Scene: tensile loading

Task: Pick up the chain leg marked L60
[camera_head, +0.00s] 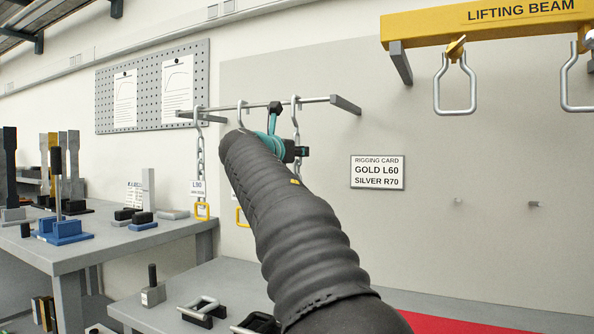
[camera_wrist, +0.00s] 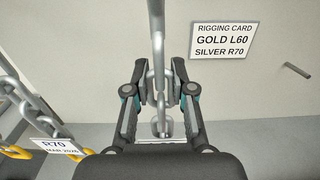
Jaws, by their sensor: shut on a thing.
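My gripper (camera_head: 291,150) is at the rightmost chain leg (camera_head: 295,118) on the rail. In the wrist view my gripper (camera_wrist: 161,88) is shut on this grey chain leg (camera_wrist: 158,40), with a silver link (camera_wrist: 161,128) below the fingers. A chain leg (camera_head: 199,160) at the left of the rail has a gold end link and a tag that seems to read L90. A middle leg is mostly hidden behind my arm; its hook and gold link (camera_head: 241,217) show.
The rail (camera_head: 322,99) carries the hooks. A rigging card (camera_head: 377,171) reads gold L60, silver R70. The yellow lifting beam (camera_head: 432,27) with hanging shackles is at upper right. A grey table (camera_head: 150,240) with test fixtures stands left; a lower bench is in front.

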